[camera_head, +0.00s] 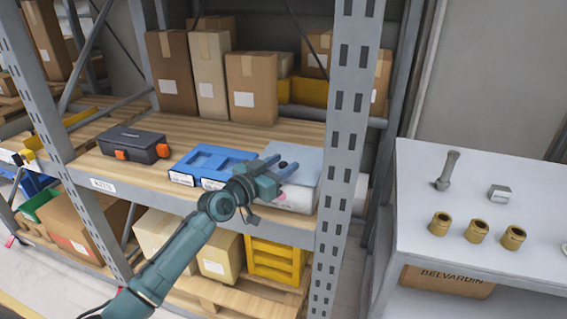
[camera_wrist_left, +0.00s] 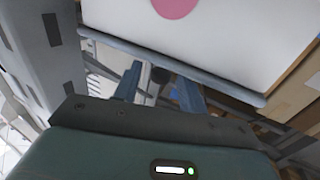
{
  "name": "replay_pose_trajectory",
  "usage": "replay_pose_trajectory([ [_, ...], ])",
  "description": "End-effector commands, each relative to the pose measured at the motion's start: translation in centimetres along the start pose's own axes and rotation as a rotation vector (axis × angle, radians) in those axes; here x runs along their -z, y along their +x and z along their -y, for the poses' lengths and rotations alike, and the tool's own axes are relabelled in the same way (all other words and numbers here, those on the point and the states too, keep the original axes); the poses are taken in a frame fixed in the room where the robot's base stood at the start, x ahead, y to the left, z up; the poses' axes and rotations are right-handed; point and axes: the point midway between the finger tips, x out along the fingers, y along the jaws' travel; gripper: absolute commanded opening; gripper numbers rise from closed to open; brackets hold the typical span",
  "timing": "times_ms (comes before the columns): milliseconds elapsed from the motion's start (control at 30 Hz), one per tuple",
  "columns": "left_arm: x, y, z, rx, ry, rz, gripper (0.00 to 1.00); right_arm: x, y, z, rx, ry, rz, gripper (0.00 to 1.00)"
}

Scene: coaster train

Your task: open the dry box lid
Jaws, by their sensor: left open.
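The dry box (camera_head: 293,199) is pale with a grey-blue lid (camera_head: 306,160), on the shelf beside the upright. The lid looks shut. A pink spot shows on its pale face in the left wrist view (camera_wrist_left: 225,35), above a grey-blue edge strip (camera_wrist_left: 170,67). My left gripper (camera_head: 281,167) is open at the box's left front, its two blue-grey fingers overlapping the lid in the head view. In the left wrist view the fingers (camera_wrist_left: 160,88) appear just below the edge strip. A small dark round thing sits between them; contact is unclear. My right gripper is not in view.
A blue tray (camera_head: 212,158) lies left of the box, and a dark case with orange latches (camera_head: 133,143) farther left. Cardboard boxes (camera_head: 251,88) stand behind. A perforated shelf upright (camera_head: 345,130) rises close on the right. A grey table (camera_head: 480,190) holds brass cylinders.

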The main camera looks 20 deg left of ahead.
Motion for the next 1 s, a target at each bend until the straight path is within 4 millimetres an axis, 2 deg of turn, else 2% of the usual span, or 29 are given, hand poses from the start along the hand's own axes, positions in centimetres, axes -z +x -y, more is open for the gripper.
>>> replay_pose_trajectory([
  [133,-0.01,0.96,-0.05,-0.001,-0.001,0.0,0.41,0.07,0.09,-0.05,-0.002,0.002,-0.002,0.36],
  [433,0.0,1.09,-0.06,-0.001,0.0,0.0,0.4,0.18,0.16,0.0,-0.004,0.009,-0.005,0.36],
  [900,-0.01,1.06,-0.04,0.0,0.0,0.0,0.02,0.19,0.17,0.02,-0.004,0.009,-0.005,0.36],
  [1000,-0.02,1.06,-0.04,0.0,0.0,0.0,0.0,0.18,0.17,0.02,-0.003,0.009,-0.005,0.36],
])
